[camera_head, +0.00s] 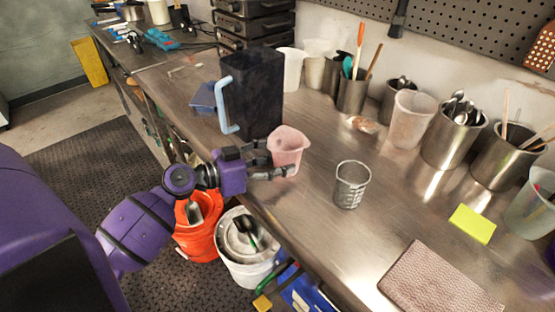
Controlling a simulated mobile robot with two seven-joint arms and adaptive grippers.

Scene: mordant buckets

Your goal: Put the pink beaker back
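The pink beaker (288,143) is a translucent pink cup with a lip, near the front edge of the metal bench. My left gripper (281,161) reaches in from the left with one finger across the beaker's lower front and the other running behind it. The fingers look closed around the beaker, which appears upright. Whether its base touches the bench is hidden by the front finger. My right gripper is not in view.
A dark pitcher (254,95) with a blue handle stands just behind the beaker. A metal mesh cup (351,184) stands to its right. Metal utensil cans and clear beakers (411,119) line the back. Buckets (246,262) stand below the edge. The bench around the mesh cup is clear.

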